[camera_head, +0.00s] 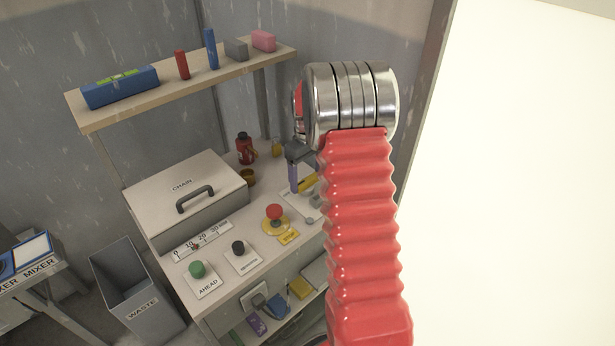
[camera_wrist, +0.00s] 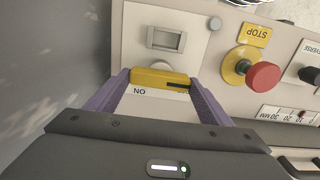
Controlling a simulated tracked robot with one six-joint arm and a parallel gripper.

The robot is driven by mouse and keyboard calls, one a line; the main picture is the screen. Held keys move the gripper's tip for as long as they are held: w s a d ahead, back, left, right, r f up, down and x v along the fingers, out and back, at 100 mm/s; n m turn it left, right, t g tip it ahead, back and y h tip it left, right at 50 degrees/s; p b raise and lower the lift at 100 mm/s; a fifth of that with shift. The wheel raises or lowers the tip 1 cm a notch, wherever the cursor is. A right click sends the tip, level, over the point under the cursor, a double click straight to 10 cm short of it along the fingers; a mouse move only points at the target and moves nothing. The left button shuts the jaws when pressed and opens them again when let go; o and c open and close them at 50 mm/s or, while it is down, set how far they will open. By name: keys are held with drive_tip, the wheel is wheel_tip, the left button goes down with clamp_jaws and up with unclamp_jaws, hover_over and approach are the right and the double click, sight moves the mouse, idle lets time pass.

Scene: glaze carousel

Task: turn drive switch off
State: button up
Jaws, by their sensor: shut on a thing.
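The drive switch has a yellow handle (camera_wrist: 160,77) on a pale plate, with an upside-down "ON" label beside it in the wrist view. My gripper (camera_wrist: 158,80) has its two purple fingers on either side of the yellow handle and is shut on it. In the head view my gripper (camera_head: 297,180) reaches down to the bench at the right, and part of the yellow handle (camera_head: 309,183) shows beside a finger. The red ribbed arm covers the bench to the right of it.
A red stop button (camera_head: 275,212) on a yellow base stands close by. A black button (camera_head: 238,248) and a green AHEAD button (camera_head: 198,269) sit farther forward. A CHAIN box (camera_head: 185,195) with a handle is at left. A shelf (camera_head: 195,85) runs above.

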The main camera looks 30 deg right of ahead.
sight(307, 179)
drive_tip(key=shift+r, duration=0.1)
drive_tip(key=o, duration=1.1)
drive_tip(key=shift+c, duration=0.2)
wheel_tip(307, 179, up, 14)
drive_tip(key=shift+f, duration=0.2)
